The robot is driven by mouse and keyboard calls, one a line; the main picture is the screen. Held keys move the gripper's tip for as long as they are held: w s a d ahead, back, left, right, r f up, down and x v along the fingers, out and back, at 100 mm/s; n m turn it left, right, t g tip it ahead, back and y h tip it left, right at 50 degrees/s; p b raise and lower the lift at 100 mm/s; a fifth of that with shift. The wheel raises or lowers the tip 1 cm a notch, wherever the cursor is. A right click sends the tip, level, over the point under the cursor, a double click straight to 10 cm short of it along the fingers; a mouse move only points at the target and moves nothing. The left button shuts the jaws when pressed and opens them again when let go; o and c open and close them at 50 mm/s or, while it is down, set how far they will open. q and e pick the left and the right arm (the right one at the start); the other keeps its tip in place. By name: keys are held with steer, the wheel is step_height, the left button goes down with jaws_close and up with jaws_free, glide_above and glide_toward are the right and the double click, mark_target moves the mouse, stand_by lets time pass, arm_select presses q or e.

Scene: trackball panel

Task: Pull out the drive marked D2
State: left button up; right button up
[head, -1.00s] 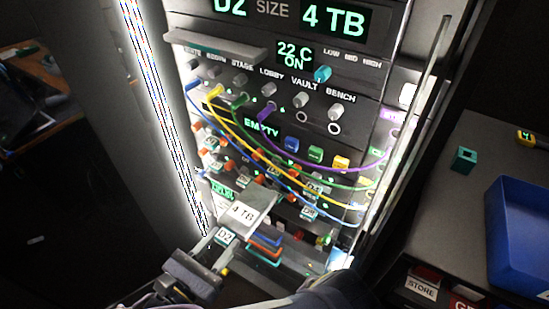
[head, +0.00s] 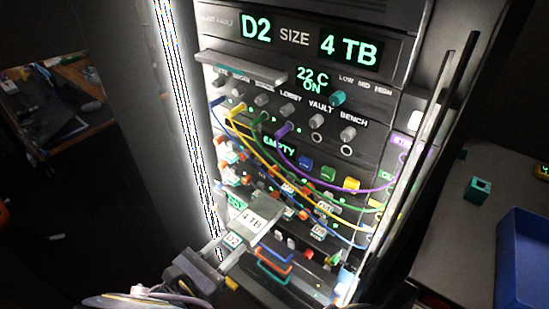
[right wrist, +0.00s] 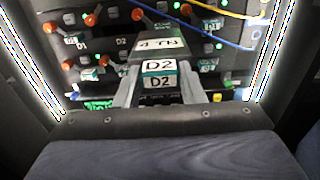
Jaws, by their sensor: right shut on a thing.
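My right gripper (head: 222,250) is shut on the drive marked D2 (head: 252,222), at the lower left of the rack front. The drive is a grey block with a "4 TB" label on top and a D2 label on its near end. It sticks well out from the rack front. In the right wrist view the fingers (right wrist: 158,88) stand on both sides of the drive (right wrist: 160,48). I cannot tell whether its far end is still inside the bay. My left gripper is not in view.
The rack display (head: 310,42) reads D2, SIZE, 4 TB. Coloured cables (head: 335,185) hang across the rack front, right of the drive. Coloured slots (head: 272,268) lie just below right. A side table with a blue bin (head: 525,255) and a teal block (head: 478,190) stands at the right.

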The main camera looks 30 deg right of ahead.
steer(key=w, duration=0.7)
steer(key=shift+w+p, duration=0.35)
